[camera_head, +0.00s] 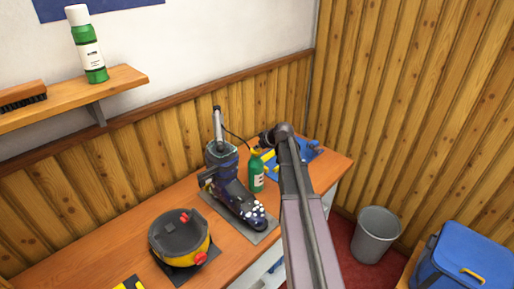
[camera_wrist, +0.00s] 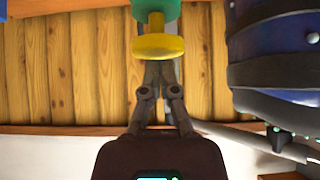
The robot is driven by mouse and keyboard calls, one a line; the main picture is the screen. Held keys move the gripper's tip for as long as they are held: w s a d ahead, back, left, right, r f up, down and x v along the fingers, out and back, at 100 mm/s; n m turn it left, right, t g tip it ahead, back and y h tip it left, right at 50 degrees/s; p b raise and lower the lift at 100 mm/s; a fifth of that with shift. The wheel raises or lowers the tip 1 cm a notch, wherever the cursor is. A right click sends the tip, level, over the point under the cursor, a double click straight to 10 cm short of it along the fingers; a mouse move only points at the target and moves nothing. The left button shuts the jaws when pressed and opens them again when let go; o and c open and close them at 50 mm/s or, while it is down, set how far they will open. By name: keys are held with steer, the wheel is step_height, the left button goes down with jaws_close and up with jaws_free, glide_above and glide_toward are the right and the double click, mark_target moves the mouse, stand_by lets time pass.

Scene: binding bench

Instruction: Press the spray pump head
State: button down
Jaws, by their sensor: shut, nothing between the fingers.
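A green spray bottle (camera_head: 257,178) with a pale label stands upright on the bench beside a dark boot-like item. Its yellow pump head (camera_wrist: 157,47) shows large in the wrist view, which looks upside down, with part of the green bottle (camera_wrist: 157,10) above it in the picture. My gripper (camera_wrist: 158,72) is shut and empty. Its fingertips are right by the pump head and partly hidden behind it; I cannot tell whether they touch it. In the head view my arm reaches in from the lower right, close to the bottle top.
The dark boot-like item (camera_head: 232,190) stands close left of the bottle; its blue side (camera_wrist: 275,60) fills the wrist view's right. A blue tool (camera_head: 305,160) lies behind my arm. A yellow-black round device (camera_head: 180,240) sits front left. A grey bin (camera_head: 376,235) stands on the floor.

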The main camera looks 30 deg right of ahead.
steer(key=shift+f, duration=0.1)
steer(key=shift+f+b, duration=0.9)
steer(key=shift+b, duration=0.15)
steer(key=shift+s, duration=0.1)
steer(key=shift+r, duration=0.15)
step_height(320, 180, up, 4)
steer(key=p, duration=0.4)
steer(key=p+v, duration=0.7)
steer(key=v, duration=0.3)
stand_by(0.8)
